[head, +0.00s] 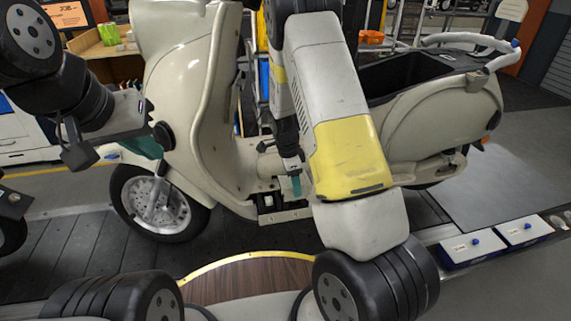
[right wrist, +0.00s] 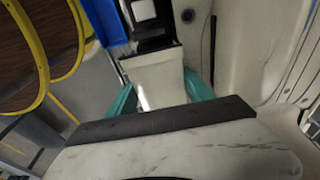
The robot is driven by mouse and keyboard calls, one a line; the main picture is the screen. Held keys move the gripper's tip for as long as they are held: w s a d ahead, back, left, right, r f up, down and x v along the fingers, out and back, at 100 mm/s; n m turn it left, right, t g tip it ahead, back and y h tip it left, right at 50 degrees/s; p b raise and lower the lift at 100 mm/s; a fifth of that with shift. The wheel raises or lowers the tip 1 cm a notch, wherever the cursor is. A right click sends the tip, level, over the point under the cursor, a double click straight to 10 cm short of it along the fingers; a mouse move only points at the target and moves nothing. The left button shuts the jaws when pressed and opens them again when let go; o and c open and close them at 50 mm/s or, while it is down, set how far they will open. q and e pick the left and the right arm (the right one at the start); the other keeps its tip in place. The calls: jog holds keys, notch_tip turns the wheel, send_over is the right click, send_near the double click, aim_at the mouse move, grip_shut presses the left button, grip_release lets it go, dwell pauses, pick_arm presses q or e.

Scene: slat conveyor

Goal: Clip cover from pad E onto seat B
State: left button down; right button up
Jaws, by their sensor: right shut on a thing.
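My right gripper (head: 293,182) is low over the footboard of the cream scooter (head: 200,90). In the right wrist view its teal fingers (right wrist: 160,98) stand on either side of a pale, flat-faced piece, which I take to be the cover (right wrist: 155,80), and are shut on it. Just beyond the cover is a dark fitting with a white face (right wrist: 148,14); I cannot tell whether they touch. In the head view a dark fitting (head: 266,202) sits at the footboard's edge; its letter is not readable. My left gripper (head: 115,150) is by the front wheel, its jaw opening unclear.
Two white-topped pads (head: 462,262) with blue knobs stand at the lower right; their labels are too small to read. The scooter stands over the dark slatted conveyor (head: 60,250). A brown, yellow-rimmed surface (head: 250,280) lies in front. Blue material (right wrist: 105,18) is close to the right gripper.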

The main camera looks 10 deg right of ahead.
jog(key=shift+f, duration=1.35)
jog(key=shift+f, duration=0.6)
dwell(0.9)
jog(key=o, duration=1.5)
